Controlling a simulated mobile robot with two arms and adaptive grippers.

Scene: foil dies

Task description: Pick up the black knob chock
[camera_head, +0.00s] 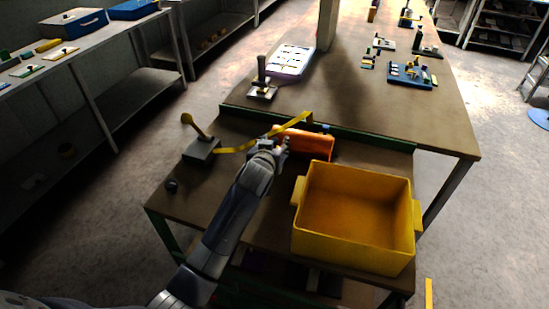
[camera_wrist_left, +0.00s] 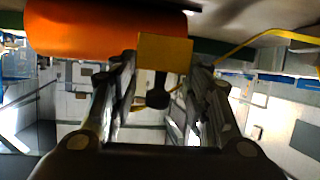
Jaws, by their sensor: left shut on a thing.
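My left gripper (camera_head: 277,146) reaches over the small front table, at the near left side of an orange box or cylinder. In the left wrist view, its two fingers (camera_wrist_left: 160,95) are closed around a black knob under a yellow block (camera_wrist_left: 165,53), which I take as the black knob chock. The yellow block shows just beyond the fingertips, in front of the orange thing (camera_wrist_left: 105,30). In the head view the chock is hidden or too small to tell behind the gripper. My right gripper is not in view.
A yellow bin (camera_head: 355,250) stands right of my arm. A long table (camera_head: 400,120) extends behind.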

